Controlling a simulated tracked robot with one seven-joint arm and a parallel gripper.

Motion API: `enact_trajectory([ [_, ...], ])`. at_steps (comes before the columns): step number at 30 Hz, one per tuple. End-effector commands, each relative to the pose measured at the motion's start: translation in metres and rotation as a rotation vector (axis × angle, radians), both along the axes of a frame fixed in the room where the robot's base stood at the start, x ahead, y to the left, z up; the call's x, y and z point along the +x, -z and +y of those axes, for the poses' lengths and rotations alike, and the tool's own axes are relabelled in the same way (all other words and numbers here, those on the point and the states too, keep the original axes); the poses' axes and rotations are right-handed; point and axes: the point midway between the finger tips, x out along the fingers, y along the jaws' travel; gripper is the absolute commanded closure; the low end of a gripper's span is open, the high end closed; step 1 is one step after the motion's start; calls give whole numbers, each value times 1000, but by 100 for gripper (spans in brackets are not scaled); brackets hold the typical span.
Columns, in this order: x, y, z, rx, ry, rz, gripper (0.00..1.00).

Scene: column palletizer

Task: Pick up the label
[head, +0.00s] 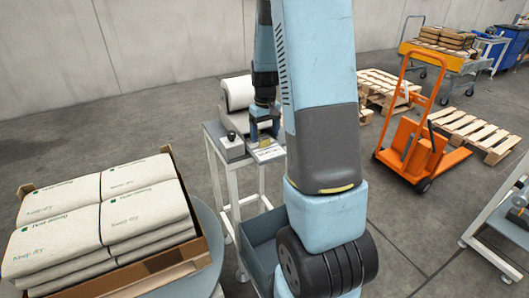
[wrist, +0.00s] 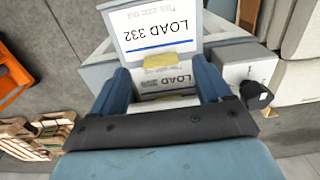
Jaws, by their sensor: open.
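The label (wrist: 158,32) is a white sheet reading "LOAD 332" with a blue stripe, upside down at the top of the wrist view. In the head view the label (head: 268,154) lies at the front of the printer stand's top. My gripper (head: 264,130) points down just above the stand beside it. In the wrist view my gripper (wrist: 165,80) is open, with its two blue fingers apart. More white with similar print and a yellow piece show between the fingers; I cannot tell whether the fingers touch the label.
A label printer (head: 240,95) with a white roll stands behind my gripper on the stand (head: 224,165). A grey bin (head: 259,236) is below. A carton of stacked bags (head: 190,246) is at left. An orange pallet truck (head: 407,145) and wooden pallets (head: 470,130) are at right.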

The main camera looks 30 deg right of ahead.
Motion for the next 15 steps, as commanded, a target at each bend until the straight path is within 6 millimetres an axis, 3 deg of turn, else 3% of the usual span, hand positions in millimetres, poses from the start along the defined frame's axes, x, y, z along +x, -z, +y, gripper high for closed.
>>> enact_trajectory([
  [6,0,22,1,0,-2,1,22],
  [15,0,24,1,0,-2,0,25],
])
